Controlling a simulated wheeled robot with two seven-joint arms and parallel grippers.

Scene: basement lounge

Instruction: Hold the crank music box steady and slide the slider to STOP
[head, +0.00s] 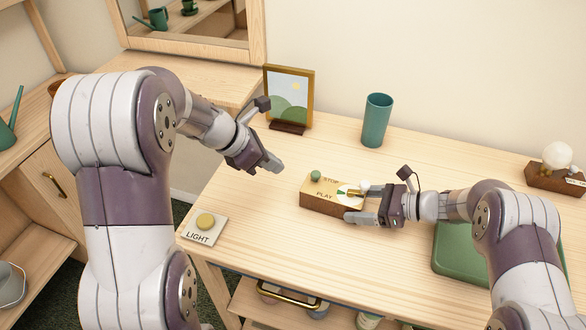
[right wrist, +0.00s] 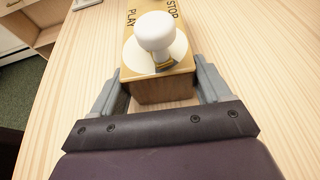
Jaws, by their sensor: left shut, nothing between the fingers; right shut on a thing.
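The music box (head: 332,206) is a small wooden block with a pale top marked STOP and PLAY, standing on the table. Its green slider knob (head: 316,175) is at the left end, seemingly nearer the STOP word; its slot cannot be made out. The white crank knob (right wrist: 155,32) is at the right end over a pale disc. My right gripper (head: 358,204) is shut on the box's right end, one finger on each side, as the right wrist view (right wrist: 165,88) shows. My left gripper (head: 275,166) is shut and empty, above the table left of the box, apart from it.
A LIGHT button plate (head: 204,229) lies at the table's left edge. A framed picture (head: 289,97) and teal cup (head: 376,120) stand behind. A green tray (head: 451,254) is beneath my right arm. A wooden stand with a white ball (head: 556,172) is at far right.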

